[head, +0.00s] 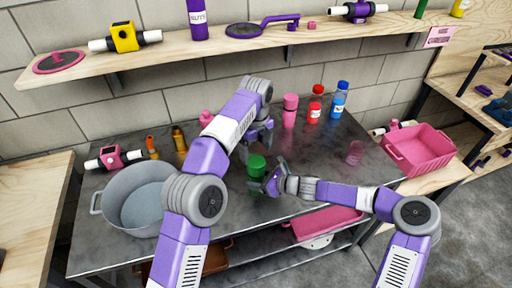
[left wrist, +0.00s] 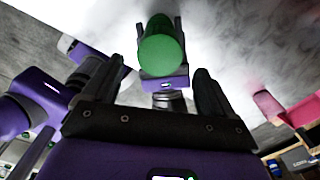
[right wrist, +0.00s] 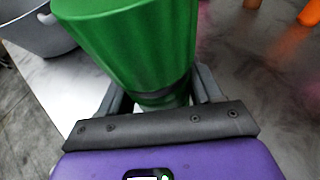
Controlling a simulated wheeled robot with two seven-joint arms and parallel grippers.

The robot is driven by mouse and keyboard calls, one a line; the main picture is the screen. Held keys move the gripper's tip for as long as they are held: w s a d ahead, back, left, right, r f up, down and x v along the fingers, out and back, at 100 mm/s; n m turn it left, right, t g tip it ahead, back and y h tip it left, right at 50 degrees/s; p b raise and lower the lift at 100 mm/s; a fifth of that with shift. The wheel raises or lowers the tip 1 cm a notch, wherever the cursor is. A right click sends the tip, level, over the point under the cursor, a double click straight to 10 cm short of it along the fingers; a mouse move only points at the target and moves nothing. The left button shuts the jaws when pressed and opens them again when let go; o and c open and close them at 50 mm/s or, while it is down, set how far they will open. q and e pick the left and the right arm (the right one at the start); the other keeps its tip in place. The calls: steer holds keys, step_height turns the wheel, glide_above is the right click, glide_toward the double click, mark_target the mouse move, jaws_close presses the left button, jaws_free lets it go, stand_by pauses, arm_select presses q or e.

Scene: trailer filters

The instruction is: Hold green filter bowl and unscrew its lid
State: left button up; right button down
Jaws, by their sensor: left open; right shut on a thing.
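The green filter bowl (head: 257,184) stands over the dark metal table near its front middle, with its green lid (head: 257,163) on top. My right gripper (head: 272,182) is shut on the bowl from the right, just below the lid. In the right wrist view the ribbed green lid (right wrist: 135,45) fills the top, and the bowl below it is mostly hidden by the gripper. My left gripper (head: 258,137) is open and empty, behind and above the lid in the head view. In the left wrist view the lid's round top (left wrist: 160,52) lies ahead, between its spread fingers.
A large grey pot (head: 112,212) stands at left. Pink (head: 290,111), red (head: 315,104) and blue (head: 339,100) bottles stand at the back. A pink crate (head: 421,150) is at right. A wooden shelf (head: 215,55) runs above. The table right of the bowl is mostly clear.

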mark_target(256, 161)
arm_select(q)
step_height(256, 161, down, 8)
steer(key=shift+r, duration=0.2)
stand_by(0.3)
